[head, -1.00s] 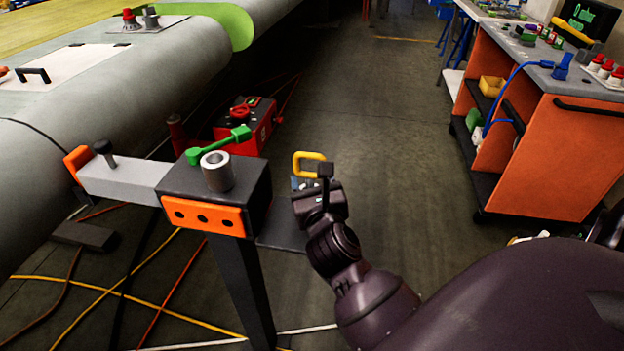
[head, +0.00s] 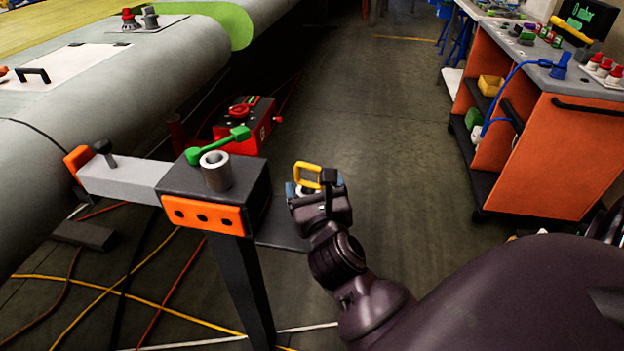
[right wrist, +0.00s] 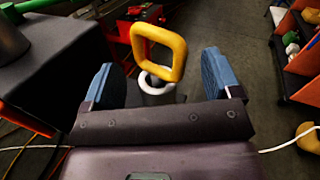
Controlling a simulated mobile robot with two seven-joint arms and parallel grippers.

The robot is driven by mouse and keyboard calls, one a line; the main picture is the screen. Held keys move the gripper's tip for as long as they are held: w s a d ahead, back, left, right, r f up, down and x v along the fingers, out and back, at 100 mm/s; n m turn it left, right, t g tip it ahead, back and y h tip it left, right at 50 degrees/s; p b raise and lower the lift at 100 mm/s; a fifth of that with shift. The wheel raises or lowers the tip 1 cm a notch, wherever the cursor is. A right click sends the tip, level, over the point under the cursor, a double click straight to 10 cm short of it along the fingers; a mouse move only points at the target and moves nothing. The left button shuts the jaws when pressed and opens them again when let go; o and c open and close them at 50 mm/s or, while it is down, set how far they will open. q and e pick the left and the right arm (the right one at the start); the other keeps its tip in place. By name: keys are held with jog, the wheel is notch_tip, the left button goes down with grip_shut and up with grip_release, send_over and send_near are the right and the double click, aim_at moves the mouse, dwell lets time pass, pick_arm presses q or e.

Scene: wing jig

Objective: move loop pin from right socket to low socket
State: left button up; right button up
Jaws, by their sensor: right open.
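The loop pin (head: 307,174) has a yellow square loop handle. It stands in the right socket (head: 305,190), a light ring low on the bracket's right side. In the right wrist view the loop pin (right wrist: 158,52) rises from the socket's pale ring (right wrist: 157,82). My right gripper (head: 318,186) is open, its blue fingers on either side of the pin and apart from the loop; it also shows in the right wrist view (right wrist: 161,85). A taller grey socket (head: 216,172) stands on the dark block with an open top. I cannot tell which socket is the low one. My left gripper is out of view.
A green lever (head: 218,145) lies behind the grey socket. The dark block (head: 255,185) has an orange front plate. A red box (head: 245,122) sits on the floor behind it. An orange cart (head: 545,150) stands at the right. The floor between is clear.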

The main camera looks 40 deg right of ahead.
jog(key=v, duration=0.9)
dwell(0.5)
